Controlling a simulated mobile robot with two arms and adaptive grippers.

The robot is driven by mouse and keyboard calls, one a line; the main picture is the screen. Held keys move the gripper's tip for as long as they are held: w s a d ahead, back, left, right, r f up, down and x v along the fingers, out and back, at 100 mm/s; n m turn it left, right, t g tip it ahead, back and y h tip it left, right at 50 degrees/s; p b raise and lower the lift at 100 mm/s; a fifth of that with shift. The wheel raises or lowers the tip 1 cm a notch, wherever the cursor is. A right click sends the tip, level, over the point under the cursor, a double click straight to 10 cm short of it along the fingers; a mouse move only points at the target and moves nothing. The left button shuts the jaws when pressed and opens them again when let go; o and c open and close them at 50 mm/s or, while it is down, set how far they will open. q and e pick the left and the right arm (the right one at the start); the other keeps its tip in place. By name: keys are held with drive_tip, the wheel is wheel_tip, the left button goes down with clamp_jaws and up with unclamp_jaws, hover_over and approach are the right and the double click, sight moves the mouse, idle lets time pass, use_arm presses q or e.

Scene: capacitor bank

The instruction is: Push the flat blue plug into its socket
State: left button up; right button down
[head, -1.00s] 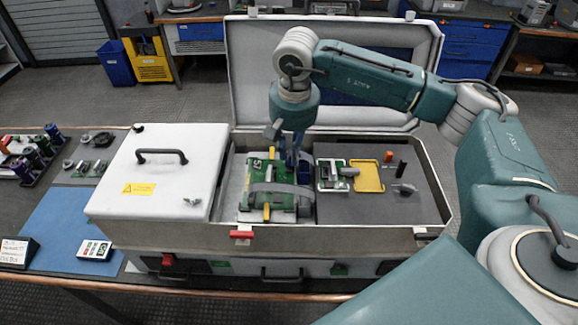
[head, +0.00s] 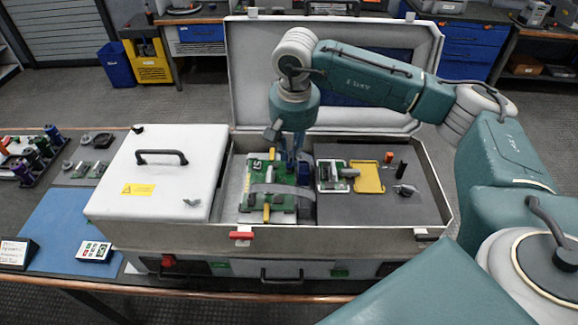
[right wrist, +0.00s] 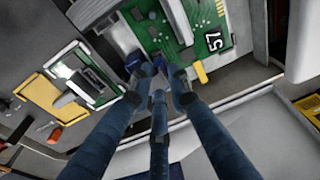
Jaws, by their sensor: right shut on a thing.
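A small dark blue piece, apparently the flat blue plug (right wrist: 133,63), shows at the fingertips by the board's edge. The fingers hide most of it, and I cannot see the socket or how far in the plug is. My left gripper is out of view.
A smaller green board (head: 327,180) and a yellow frame (head: 368,188) lie on the grey panel at right. The white lid box (head: 150,205) stands at left, and the raised case lid (head: 238,80) stands behind. A grey cable band crosses the board.

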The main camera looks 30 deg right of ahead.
drive_tip(key=shift+f+b, duration=0.55)
drive_tip(key=shift+f, duration=0.15)
drive_tip(key=shift+r, duration=0.1)
drive_tip(key=c, duration=1.6)
unclamp_jaws()
drive_tip(key=shift+o, duration=0.2)
